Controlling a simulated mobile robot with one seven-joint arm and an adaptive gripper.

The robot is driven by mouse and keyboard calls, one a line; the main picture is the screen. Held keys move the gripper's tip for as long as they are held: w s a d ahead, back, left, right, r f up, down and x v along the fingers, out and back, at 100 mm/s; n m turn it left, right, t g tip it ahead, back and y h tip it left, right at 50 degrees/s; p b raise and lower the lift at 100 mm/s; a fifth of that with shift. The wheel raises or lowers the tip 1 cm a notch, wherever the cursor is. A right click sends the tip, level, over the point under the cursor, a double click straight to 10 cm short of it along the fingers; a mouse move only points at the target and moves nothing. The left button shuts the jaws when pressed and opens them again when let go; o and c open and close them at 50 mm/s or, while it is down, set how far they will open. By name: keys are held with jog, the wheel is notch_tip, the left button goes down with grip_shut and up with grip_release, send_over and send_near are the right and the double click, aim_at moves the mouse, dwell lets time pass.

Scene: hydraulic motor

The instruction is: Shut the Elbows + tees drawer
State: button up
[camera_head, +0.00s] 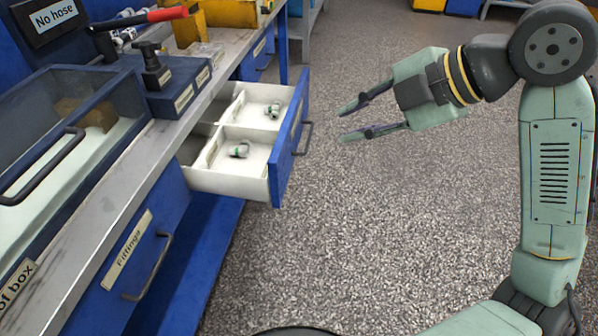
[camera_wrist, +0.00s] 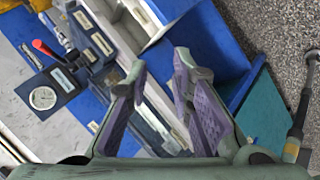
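A drawer (camera_head: 240,185) stands pulled out from the blue bench, with a white, divided inside and a blue front panel. A dark bar handle (camera_head: 307,137) is on the outer face of its front. Small green-and-grey fittings (camera_head: 240,150) lie in its compartments. Any label on this front is turned out of view, so I cannot read its name. My gripper (camera_head: 347,122) is open and empty, to the right of the drawer front and apart from it, fingers pointing left towards it. In the wrist view the spread fingers (camera_wrist: 160,78) also show, with nothing between them.
A closed drawer labelled Fittings (camera_head: 126,248) is nearer in the same bench. On the bench top are a glass-lidded box (camera_head: 60,140), a dark block with a black fixture (camera_head: 165,85) and a red-handled tool (camera_head: 150,18). The speckled floor (camera_head: 370,230) right of the drawer is clear.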

jog(key=w+f+m+t+y, duration=0.1)
jog(key=m, duration=0.1)
jog(key=w+m+t+y, duration=0.1)
jog(key=m, duration=0.2)
jog(key=w+f+m+y, duration=0.1)
jog(key=m+y, duration=0.1)
jog(key=m, duration=0.1)
jog(key=shift+a+f+t, duration=0.2)
jog(key=shift+f+t, duration=0.15)
jog(key=shift+t, duration=0.05)
jog(key=c, duration=0.4)
notch_tip(320, 180, down, 6)
jog(key=w+m+t+y, duration=0.1)
jog(key=w+m+t, duration=0.1)
jog(key=m, duration=0.7)
jog(key=shift+d+m+t+y+b, duration=0.35)
jog(key=shift+d+m+t+y, duration=0.1)
jog(key=shift+t, duration=0.25)
jog(key=m+t+h, duration=0.4)
jog(key=m, duration=1.4)
send_near(287, 160)
jog(key=shift+r+p+x, duration=0.2)
jog(key=shift+p+x, duration=0.95)
jog(key=shift+x, duration=1.05)
